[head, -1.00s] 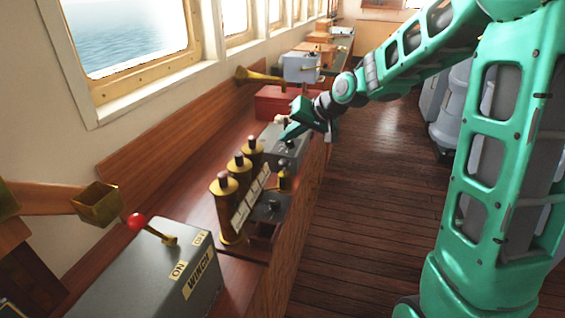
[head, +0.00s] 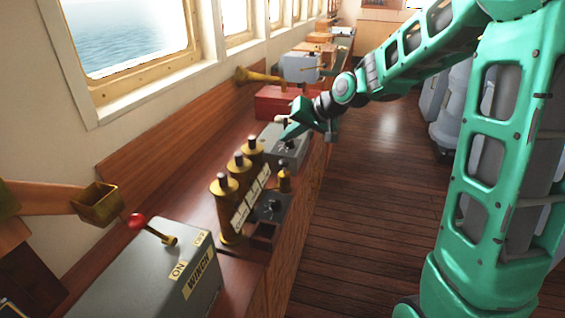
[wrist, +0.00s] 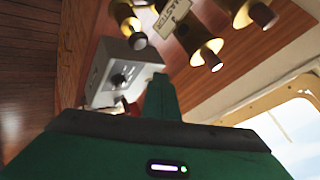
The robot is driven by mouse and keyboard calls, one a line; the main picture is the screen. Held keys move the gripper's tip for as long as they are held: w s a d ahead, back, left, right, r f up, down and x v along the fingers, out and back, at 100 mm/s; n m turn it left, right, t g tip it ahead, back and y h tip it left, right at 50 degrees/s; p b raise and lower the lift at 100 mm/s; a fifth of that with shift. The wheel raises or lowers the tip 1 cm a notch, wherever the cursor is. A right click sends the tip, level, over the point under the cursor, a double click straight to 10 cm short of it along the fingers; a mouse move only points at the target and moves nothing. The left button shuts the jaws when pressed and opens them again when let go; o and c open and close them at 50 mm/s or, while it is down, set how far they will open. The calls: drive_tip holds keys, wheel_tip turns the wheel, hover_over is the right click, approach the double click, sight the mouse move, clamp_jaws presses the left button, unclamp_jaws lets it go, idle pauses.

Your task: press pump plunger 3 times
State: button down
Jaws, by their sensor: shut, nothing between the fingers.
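Three upright brass cylinders with dark tops (head: 238,178) stand in a row on the wooden counter, with pale label plates along their side. A smaller brass post (head: 284,180) stands just behind the dark knob panel (head: 270,207). I cannot tell for sure which brass piece is the pump plunger. My gripper (head: 284,137) is shut and empty, above a grey box with a knob (head: 292,152), beyond the brass pieces. In the wrist view, the gripper tip (wrist: 160,82) shows below a brass cylinder (wrist: 205,50), apart from it. Contact with the grey box is unclear.
A grey winch box (head: 150,275) with a red-knobbed lever (head: 137,221) stands in front. A red box (head: 280,102) and a brass horn (head: 258,76) lie farther along. The window wall is left; open plank floor (head: 375,210) is right.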

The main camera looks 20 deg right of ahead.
sight(288, 163)
wheel_tip(288, 163, up, 4)
drive_tip(key=shift+f, duration=0.15)
idle(0.3)
drive_tip(key=shift+f, duration=4.45)
drive_tip(key=shift+f, duration=0.35)
